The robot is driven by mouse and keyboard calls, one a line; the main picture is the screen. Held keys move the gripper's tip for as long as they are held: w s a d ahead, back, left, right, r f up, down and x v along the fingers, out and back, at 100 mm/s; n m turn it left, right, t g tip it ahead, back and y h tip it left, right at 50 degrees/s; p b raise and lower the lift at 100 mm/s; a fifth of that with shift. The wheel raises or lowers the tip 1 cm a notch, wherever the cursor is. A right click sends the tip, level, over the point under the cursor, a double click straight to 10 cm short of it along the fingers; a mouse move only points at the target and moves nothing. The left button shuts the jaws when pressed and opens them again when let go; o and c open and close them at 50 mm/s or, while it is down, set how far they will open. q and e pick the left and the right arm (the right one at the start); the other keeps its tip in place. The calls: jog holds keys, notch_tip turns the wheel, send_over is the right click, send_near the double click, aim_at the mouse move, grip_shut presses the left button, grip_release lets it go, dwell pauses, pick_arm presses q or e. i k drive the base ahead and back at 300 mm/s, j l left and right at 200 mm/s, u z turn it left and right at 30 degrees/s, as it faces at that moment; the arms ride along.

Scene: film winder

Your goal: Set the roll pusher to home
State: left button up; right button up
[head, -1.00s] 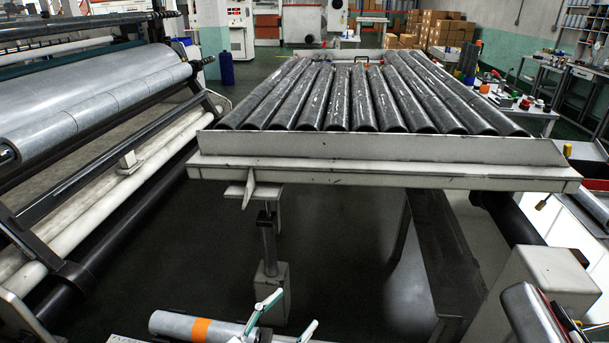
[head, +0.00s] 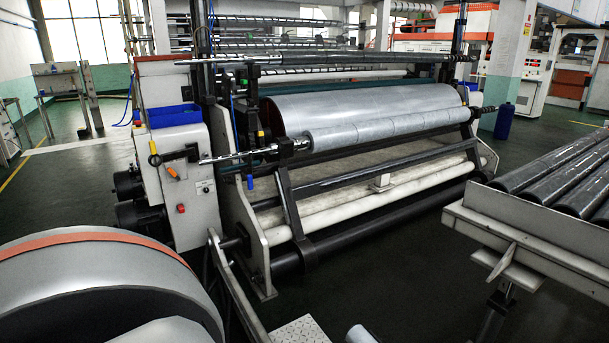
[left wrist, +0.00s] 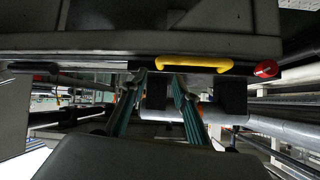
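The film winder (head: 245,220) stands in the middle of the head view, with a large silver roll (head: 360,108) and a thinner film-covered roll (head: 385,130) in front of it. I cannot tell which part is the roll pusher. Beyond the fingertips are a yellow handle (left wrist: 195,65) and a red knob (left wrist: 266,68). My right gripper is out of view.
A table of dark rollers (head: 535,165) with a white frame (head: 520,230) stands at the right. Blue bins (head: 173,115) sit on the cabinet. A dark floor strip (head: 400,265) lies between winder and roller table. A blue cylinder (head: 504,120) stands behind.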

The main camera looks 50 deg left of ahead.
aim_at(246, 170)
jog(key=k, duration=0.6)
jog(key=u, duration=1.4)
jog(key=i+j+u, duration=0.1)
jog(key=i, duration=0.3)
jog(key=i+j+u, duration=0.1)
jog(key=i+j, duration=0.15)
jog(key=i, duration=0.15)
jog(key=i+j+u, duration=0.15)
jog(key=i, duration=0.25)
jog(key=i+j, duration=0.85)
jog(key=j, duration=0.25)
jog(key=i+j+z, duration=0.1)
jog(key=i+j, duration=0.8)
jog(key=j, duration=0.2)
jog(key=z, duration=0.4)
jog(key=i+l+z, duration=0.1)
jog(key=z, duration=0.25)
jog(key=i+z, duration=0.15)
jog(key=z, duration=0.25)
